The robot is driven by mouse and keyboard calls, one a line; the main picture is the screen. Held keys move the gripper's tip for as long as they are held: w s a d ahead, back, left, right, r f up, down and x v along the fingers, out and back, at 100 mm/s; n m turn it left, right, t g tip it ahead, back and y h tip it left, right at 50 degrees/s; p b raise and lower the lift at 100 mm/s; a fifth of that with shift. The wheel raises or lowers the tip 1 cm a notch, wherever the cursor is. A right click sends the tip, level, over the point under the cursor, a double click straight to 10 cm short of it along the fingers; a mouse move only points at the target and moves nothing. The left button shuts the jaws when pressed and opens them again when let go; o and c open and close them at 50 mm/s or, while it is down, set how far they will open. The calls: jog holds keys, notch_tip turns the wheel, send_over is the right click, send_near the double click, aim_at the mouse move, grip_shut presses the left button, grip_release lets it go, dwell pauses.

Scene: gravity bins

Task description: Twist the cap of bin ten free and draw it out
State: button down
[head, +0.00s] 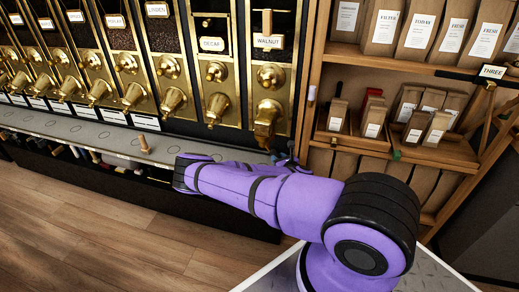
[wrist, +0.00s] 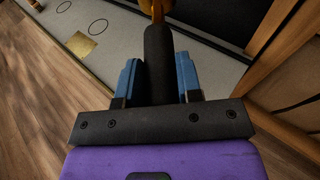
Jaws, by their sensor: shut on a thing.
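My gripper (head: 284,158) is low in front of the rightmost bin, labelled WALNUT (head: 269,41), just below and right of its brass spout (head: 267,118). In the wrist view my blue fingers (wrist: 159,78) are shut on a dark upright cylinder (wrist: 158,55), which seems to be the cap. A golden piece (wrist: 158,10) shows at the cylinder's far end; I cannot tell whether they touch. In the head view my arm hides the cylinder. No bin number is readable, so I cannot confirm which is bin ten.
More brass-fronted bins (head: 134,93) run leftward above a grey counter (head: 100,139) with ring marks. A small wooden peg (head: 144,143) stands on it. A wooden shelf (head: 400,150) with paper bags is close on the right. Wood floor (head: 100,225) lies open in front.

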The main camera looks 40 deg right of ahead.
jog(key=shift+f, duration=0.35)
dwell(0.3)
